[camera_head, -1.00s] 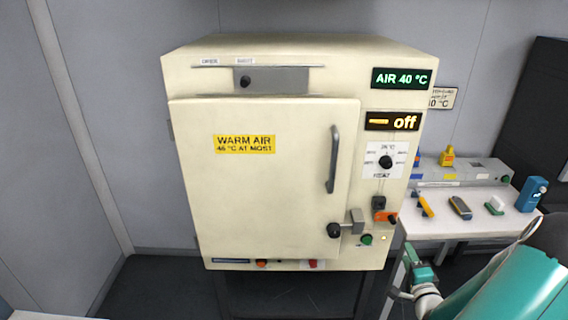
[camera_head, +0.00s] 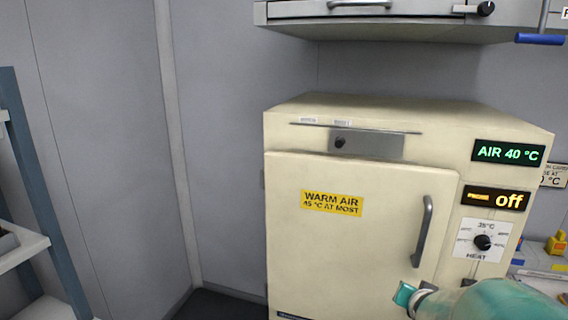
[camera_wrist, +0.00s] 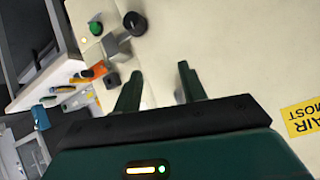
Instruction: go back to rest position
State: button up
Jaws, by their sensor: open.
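My gripper (camera_wrist: 160,88) shows in the wrist view with its two dark green fingers apart and nothing between them. It faces the cream door of the warm-air cabinet (camera_wrist: 225,45), with the latch (camera_wrist: 117,44) and green button (camera_wrist: 96,28) beyond the fingers at upper left. In the head view my teal arm is at the lower right, in front of the cabinet (camera_head: 350,245). The cabinet door is shut, with a grey handle (camera_head: 424,230).
A shelf rack (camera_head: 22,250) stands at the far left. A wall unit (camera_head: 400,20) hangs above the cabinet. A bench with a yellow item (camera_head: 556,242) is at the right edge. Bare wall and dark floor lie between rack and cabinet.

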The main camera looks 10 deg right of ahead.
jog(key=s+a+r+n+g+y, duration=0.1)
jog(key=s+a+r+n+y, duration=0.1)
jog(key=a, duration=0.7)
jog(key=s+a+r+n+g+y, duration=0.1)
jog(key=s+a+r+n, duration=0.3)
jog(key=s+a, duration=0.3)
jog(key=s+a+r+n+g+y, duration=0.1)
jog(key=s+a, duration=0.4)
jog(key=a, duration=0.6)
jog(key=shift+a+r+n+y, duration=0.2)
jog(key=shift+r+n+y, duration=0.7)
jog(key=shift+n, duration=0.3)
jog(key=shift+c, duration=0.6)
jog(key=shift+d, duration=0.1)
jog(key=shift+d, duration=0.15)
